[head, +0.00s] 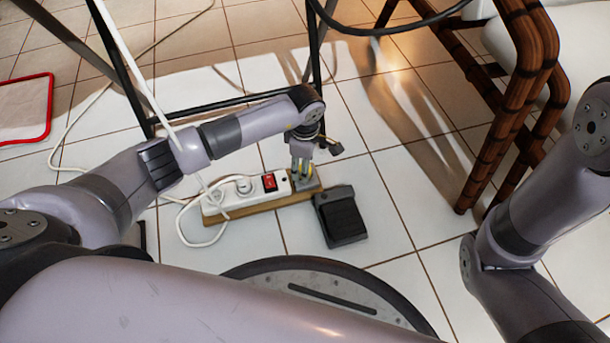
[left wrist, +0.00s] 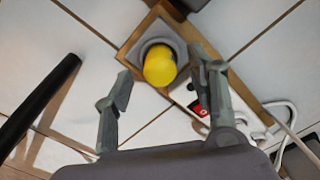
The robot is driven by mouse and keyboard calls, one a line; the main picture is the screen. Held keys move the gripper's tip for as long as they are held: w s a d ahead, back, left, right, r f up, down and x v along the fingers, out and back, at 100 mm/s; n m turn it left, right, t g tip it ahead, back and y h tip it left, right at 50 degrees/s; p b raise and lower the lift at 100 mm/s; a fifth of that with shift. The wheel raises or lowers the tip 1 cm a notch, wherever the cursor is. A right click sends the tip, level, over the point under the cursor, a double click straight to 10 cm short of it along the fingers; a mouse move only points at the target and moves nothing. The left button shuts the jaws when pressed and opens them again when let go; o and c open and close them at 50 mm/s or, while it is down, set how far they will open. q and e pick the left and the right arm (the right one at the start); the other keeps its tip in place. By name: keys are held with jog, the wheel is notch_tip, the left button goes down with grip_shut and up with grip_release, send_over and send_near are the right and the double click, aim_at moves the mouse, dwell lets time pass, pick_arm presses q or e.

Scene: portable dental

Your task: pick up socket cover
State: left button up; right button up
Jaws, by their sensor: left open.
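A yellow rounded piece (left wrist: 160,65), which looks like the socket cover, sits in a grey round socket (left wrist: 147,46) at the end of a wooden board (left wrist: 125,52). A bit of yellow also shows under my left gripper (head: 303,172) in the head view, mostly hidden by the fingers. My left gripper points down over that end of the board. In the left wrist view its two fingers (left wrist: 165,85) are spread wide, with the yellow piece beyond and between the tips. I cannot tell whether they touch it. My right gripper is out of view.
A white power strip (head: 225,201) with a red switch (head: 269,182) and a white cable lies on the board. A black pedal (head: 343,218) stands close by on the right. Black metal legs (head: 315,60) rise behind. A wooden chair (head: 500,140) stands at the right.

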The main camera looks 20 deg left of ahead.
pick_arm(q)
notch_tip(320, 180, down, 2)
jog(key=shift+f+b, duration=0.15)
jog(key=shift+b, duration=0.3)
jog(key=shift+c, duration=0.3)
jog(key=c, duration=1)
